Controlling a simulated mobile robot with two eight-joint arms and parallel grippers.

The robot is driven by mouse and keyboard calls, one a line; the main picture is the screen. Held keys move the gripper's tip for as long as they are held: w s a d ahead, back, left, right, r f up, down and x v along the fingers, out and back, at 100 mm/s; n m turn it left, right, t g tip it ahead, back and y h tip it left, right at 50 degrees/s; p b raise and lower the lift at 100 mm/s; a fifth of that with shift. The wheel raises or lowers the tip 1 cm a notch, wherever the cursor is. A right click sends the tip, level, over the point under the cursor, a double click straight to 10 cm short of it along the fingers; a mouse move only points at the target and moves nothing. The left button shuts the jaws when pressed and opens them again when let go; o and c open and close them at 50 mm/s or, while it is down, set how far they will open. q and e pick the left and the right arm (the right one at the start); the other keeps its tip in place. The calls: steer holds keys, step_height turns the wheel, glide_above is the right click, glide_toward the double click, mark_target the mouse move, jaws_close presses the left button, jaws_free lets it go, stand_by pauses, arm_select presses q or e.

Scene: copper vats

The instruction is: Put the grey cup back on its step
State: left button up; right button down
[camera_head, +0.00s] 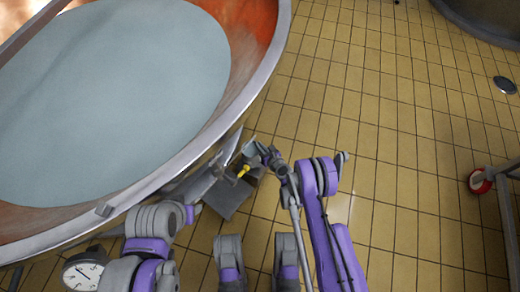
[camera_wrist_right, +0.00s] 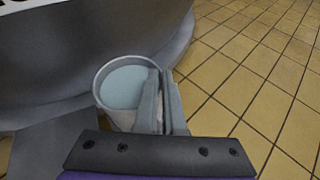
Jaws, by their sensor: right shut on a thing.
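The grey cup (camera_wrist_right: 122,88) shows in the right wrist view, with a pale blue-grey surface inside its rim. My right gripper (camera_wrist_right: 160,105) is shut on the cup's right wall, one finger inside the rim and one outside. In the head view the cup (camera_head: 250,149) is small at the tip of my right gripper (camera_head: 262,152), beside the vat. A grey step (camera_head: 230,198) lies below it at the vat's foot; its flat top (camera_wrist_right: 45,145) also shows at the left of the wrist view. I cannot tell the cup's height above it. My left arm shows, but its gripper does not.
A large copper vat (camera_head: 283,35) with a metal rim and pale blue-grey contents fills the upper left. A yellow part (camera_head: 243,171) sits near the cup. A dial (camera_head: 83,272) is at lower left, a red wheel (camera_head: 480,181) at right. The tiled floor (camera_head: 400,130) is largely clear.

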steer(key=shift+f, duration=1.3)
steer(key=c, duration=1)
jaws_free()
